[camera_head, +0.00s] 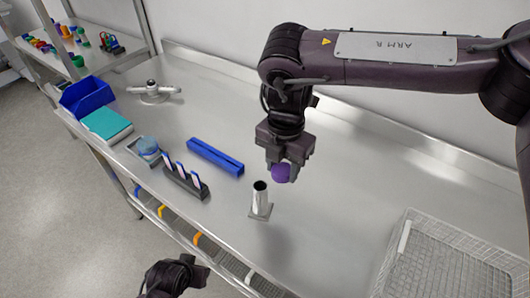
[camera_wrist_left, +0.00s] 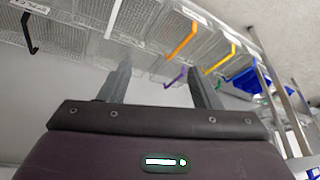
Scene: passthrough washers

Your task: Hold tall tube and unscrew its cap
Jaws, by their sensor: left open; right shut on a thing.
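A short metal tube (camera_head: 260,197) stands upright on a square base on the steel bench, with a dark open top. My right gripper (camera_head: 282,170) is shut on a purple rounded cap (camera_head: 281,174). It holds the cap above the bench, up and to the right of the tube's mouth and apart from it in the picture. My left gripper (camera_head: 190,275) is low at the front, off the bench edge and away from the tube. In the left wrist view its fingers (camera_wrist_left: 160,85) are spread with nothing between them.
A blue rail (camera_head: 215,157), a dark rack with white-and-blue pieces (camera_head: 185,181) and a wire basket (camera_head: 455,262) are on the bench. A blue bin (camera_head: 86,97) and a teal-topped box (camera_head: 106,124) sit at the left. Bench around the tube's right side is clear.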

